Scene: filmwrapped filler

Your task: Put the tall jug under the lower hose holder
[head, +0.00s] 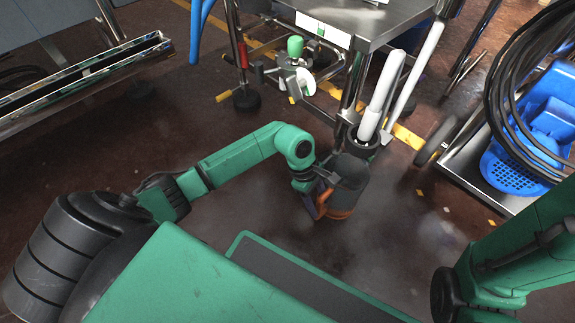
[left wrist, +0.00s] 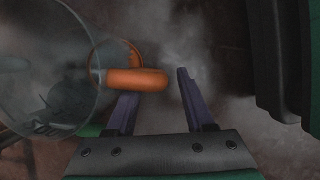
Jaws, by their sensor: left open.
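The tall jug (head: 348,184) is dark grey and see-through with orange trim, and it is in front of the metal stand. In the left wrist view the jug (left wrist: 50,75) fills the left side. Its orange handle (left wrist: 140,80) reaches across in front of the fingertips. My left gripper (head: 313,204) is open at the jug's near left side; its fingers (left wrist: 157,88) are apart around the handle's end. I cannot tell whether they touch it. White hoses (head: 378,95) come down into a dark ring-shaped holder (head: 362,142) just behind the jug. My right gripper is out of view.
A metal table (head: 375,22) stands behind the holder. A trolley (head: 470,175) with a blue basket (head: 515,165) and coiled black hoses (head: 505,75) is at the right. A metal rail (head: 85,80) is at the left. Floor left of the jug is clear.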

